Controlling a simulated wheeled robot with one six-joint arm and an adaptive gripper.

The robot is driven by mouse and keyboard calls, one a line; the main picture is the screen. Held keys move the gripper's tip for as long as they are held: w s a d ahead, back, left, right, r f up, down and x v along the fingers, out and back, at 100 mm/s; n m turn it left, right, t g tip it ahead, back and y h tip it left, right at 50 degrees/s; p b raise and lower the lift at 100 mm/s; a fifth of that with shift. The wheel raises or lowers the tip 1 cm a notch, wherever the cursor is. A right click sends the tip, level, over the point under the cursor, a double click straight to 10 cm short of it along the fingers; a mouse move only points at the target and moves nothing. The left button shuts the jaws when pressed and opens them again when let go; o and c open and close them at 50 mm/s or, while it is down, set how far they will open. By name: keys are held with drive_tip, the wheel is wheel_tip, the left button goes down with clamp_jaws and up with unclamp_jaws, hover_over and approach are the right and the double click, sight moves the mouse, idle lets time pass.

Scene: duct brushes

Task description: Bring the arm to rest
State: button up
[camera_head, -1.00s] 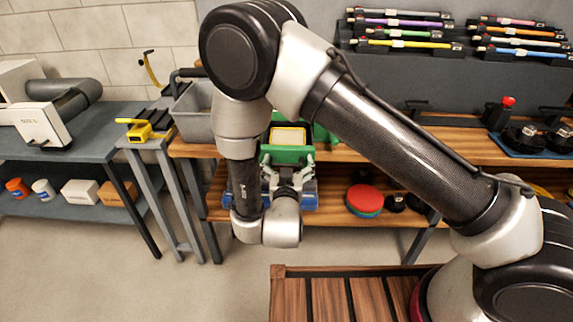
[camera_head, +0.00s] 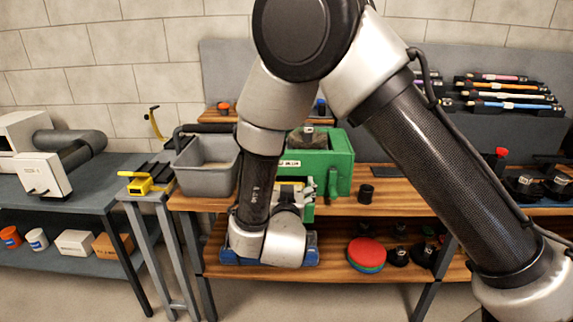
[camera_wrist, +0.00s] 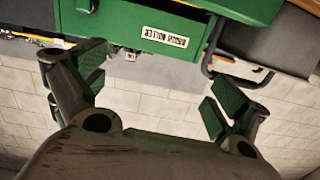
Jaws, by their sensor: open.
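My arm stands raised and bent in front of the wooden workbench in the head view, with its wrist hanging low. My gripper (camera_wrist: 155,95) shows in the wrist view with its two fingers spread wide and nothing between them. In the head view the gripper is mostly hidden behind my wrist. A green box-like unit (camera_head: 338,170) with a white label stands on the bench beyond my wrist. Its green front with the label also shows at the top of the wrist view (camera_wrist: 125,28), past the fingertips. I cannot tell the exact gap between them.
A grey bin (camera_head: 208,165) stands left of the green unit. A yellow tool (camera_head: 143,186) lies on a narrow stand. Red and green discs (camera_head: 366,252) and a blue item (camera_head: 312,250) are on the lower shelf. Floor shows at front left.

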drive_tip(key=w+d+r+g+y, duration=0.3)
drive_tip(key=w+d+r+g, duration=0.15)
drive_tip(key=r, duration=0.25)
drive_tip(key=s+d+r+g+y, duration=0.25)
drive_tip(key=d+r, duration=0.35)
drive_tip(key=d, duration=0.4)
drive_tip(key=s+d+r+g+h, duration=0.1)
drive_tip(key=s+d+g+h, duration=0.1)
drive_tip(key=s+d, duration=0.9)
drive_tip(key=s+d+r+g+h, duration=0.2)
drive_tip(key=s+d+g+h, duration=0.1)
drive_tip(key=s+d, duration=0.8)
drive_tip(key=s+g, duration=0.1)
drive_tip(key=s, duration=0.4)
drive_tip(key=shift+s+r+n, duration=0.25)
drive_tip(key=shift+n, duration=0.05)
